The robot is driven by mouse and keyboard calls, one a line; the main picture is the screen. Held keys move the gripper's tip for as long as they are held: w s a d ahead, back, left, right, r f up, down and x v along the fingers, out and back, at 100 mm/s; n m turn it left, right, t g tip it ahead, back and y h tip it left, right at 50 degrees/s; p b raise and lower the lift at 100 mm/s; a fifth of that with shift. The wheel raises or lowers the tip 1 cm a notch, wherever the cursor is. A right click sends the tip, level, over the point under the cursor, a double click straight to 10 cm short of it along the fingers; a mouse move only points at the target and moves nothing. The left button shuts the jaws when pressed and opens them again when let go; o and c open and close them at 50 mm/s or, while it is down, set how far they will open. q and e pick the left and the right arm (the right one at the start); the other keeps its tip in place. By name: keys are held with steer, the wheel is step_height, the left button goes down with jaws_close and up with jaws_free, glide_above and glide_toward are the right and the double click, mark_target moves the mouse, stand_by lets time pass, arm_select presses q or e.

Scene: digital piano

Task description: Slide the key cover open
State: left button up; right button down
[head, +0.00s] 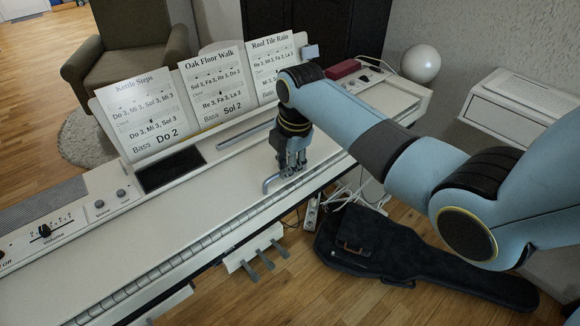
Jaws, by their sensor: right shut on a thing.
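The white key cover (150,245) lies over the keyboard of the digital piano, and no keys show. A narrow ribbed strip (185,255) runs along its front edge. A grey bar handle (270,184) stands on the cover near its front, right of the middle. My right gripper (291,170) points down onto this handle and is shut on it. The gripper's fingers hide part of the handle. My left gripper is not in view.
Three song sheets (138,112) stand behind the panel's dark screen (170,168). Pedals (257,259) hang below the front edge. A black instrument case (400,255) lies on the floor at the right. A red box (343,69) sits at the piano's far end.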

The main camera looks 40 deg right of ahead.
steer(key=b, duration=0.5)
glide_above(260, 159)
steer(key=shift+s+f, duration=0.25)
steer(key=shift+s, duration=0.05)
steer(key=shift+w+r, duration=0.15)
steer(key=shift+w, duration=0.1)
steer(key=c, duration=1.4)
jaws_free()
steer(key=shift+r, duration=0.15)
step_height(260, 159, up, 12)
steer(key=s, duration=0.2)
steer(key=shift+s+d+f, duration=0.15)
steer(key=shift+f, duration=0.05)
